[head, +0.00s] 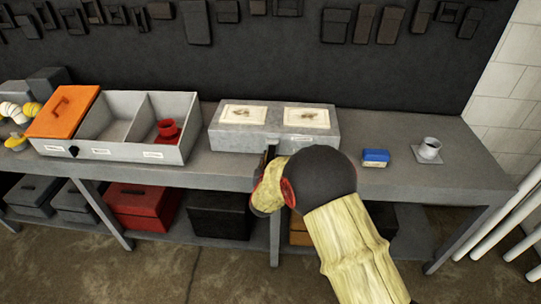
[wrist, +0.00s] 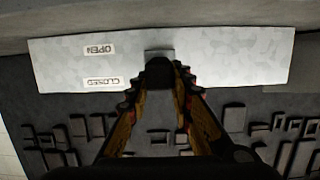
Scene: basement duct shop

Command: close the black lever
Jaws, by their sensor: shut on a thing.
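A grey metal box (head: 235,143) stands on the bench in the head view. The wrist view shows a face of this box (wrist: 225,65), upside down, with an OPEN label (wrist: 99,49) and a CLOSED label (wrist: 103,83). The black lever (wrist: 160,70) sits near the middle of that face, by a small grey plate (wrist: 159,54). My gripper (wrist: 160,82) is shut on the lever, its fingers on both sides of it. In the head view, my gripper (head: 268,158) is at the box's front and my arm hides the lever.
A blue block (head: 376,156) and a small cup (head: 430,146) stand to the right. Bins (head: 143,205) fill the lower shelf.

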